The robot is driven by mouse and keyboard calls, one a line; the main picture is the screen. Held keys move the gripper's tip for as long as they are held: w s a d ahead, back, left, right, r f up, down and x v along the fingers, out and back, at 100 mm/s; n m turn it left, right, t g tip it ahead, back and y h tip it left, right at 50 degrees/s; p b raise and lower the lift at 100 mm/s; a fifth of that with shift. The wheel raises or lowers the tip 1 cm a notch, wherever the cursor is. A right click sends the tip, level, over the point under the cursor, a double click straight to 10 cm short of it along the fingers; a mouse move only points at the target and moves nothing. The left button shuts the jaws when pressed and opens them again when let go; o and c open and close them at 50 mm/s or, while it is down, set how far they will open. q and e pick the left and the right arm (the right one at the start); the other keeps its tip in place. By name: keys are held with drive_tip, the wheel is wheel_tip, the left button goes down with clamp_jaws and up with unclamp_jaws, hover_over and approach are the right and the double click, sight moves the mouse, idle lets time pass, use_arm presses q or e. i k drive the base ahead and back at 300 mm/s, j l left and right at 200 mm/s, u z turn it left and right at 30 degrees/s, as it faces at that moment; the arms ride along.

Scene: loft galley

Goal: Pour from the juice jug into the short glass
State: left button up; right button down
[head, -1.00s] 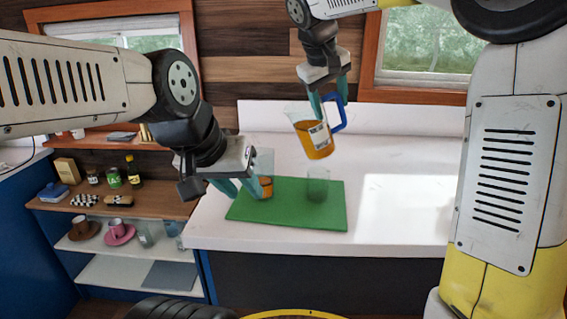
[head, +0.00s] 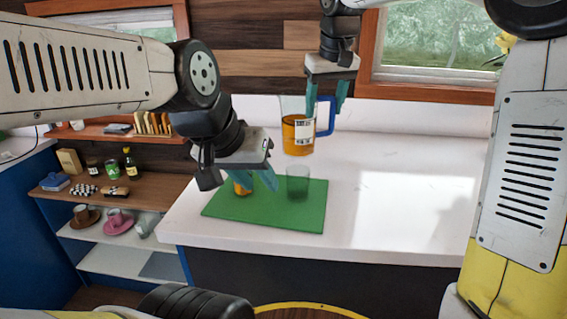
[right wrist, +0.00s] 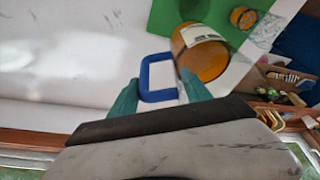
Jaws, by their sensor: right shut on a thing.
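The juice jug (head: 298,138) is clear, with orange juice, a white label and a blue handle (head: 325,117). It is upright, behind the green board (head: 265,217); I cannot tell whether it touches the counter. My right gripper (head: 326,105) is shut on the handle, which also shows in the right wrist view (right wrist: 146,80). A short clear glass (head: 298,184) stands empty on the board, in front of the jug.
The white counter (head: 400,175) is clear to the right of the board. A wooden shelf unit (head: 150,190) at the left holds jars, a bottle, cups and saucers. The wall and windows stand behind the counter.

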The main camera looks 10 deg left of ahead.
sight(298, 184)
drive_tip(key=k, duration=1)
